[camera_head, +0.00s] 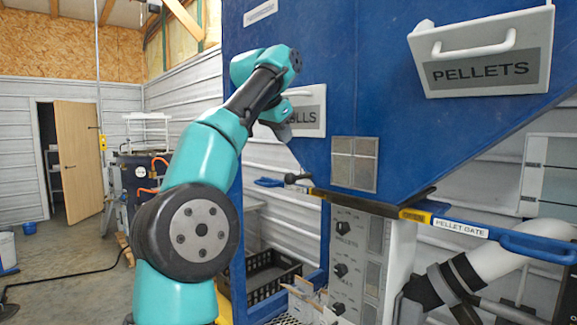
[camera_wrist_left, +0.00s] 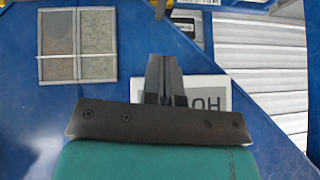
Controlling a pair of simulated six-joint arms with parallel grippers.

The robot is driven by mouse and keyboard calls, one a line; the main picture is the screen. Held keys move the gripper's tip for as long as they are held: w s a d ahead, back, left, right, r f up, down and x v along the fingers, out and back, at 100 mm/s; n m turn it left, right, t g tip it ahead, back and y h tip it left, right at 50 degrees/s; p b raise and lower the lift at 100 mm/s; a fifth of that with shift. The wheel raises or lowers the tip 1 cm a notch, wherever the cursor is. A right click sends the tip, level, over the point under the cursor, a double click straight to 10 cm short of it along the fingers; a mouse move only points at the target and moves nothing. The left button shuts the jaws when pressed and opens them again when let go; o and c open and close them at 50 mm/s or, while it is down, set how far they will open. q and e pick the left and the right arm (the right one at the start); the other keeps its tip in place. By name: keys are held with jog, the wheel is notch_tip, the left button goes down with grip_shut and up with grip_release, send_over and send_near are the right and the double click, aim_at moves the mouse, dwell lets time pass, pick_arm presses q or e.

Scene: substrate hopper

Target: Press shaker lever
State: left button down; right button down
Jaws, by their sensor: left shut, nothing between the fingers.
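A short dark lever with a round black knob (camera_head: 297,179) sticks out at the lower left of the blue hopper (camera_head: 295,30) in the head view; no label marks it as the shaker lever. My left gripper (camera_head: 283,132) hangs from the bent teal arm, pointing down, above and slightly left of that knob. Its fingers are partly hidden by the wrist. In the left wrist view, the fingers of my left gripper (camera_wrist_left: 163,75) are together and empty, in front of a blue hopper face. The lever cannot be made out there. My right gripper is not seen.
A white PELLETS bin (camera_head: 482,50) and a partly covered white labelled bin (camera_head: 310,110) are on the hopper. A gate bar labelled PELLET GATE (camera_head: 460,226) crosses below it. A knob panel (camera_head: 350,260) stands underneath. A black crate (camera_head: 265,280) is on the floor. The left floor is mostly open.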

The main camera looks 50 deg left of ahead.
pick_arm(q)
send_over(289, 176)
jog(key=f, duration=0.4)
jog(key=shift+w+d+f, duration=0.2)
jog(key=shift+d+f, duration=0.1)
jog(key=shift+s+a+f, duration=0.15)
jog(key=shift+f, duration=0.85)
jog(key=shift+s+a+f, duration=0.1)
jog(key=shift+a+f, duration=0.05)
jog(key=shift+f, duration=0.8)
jog(key=shift+w+f, duration=0.1)
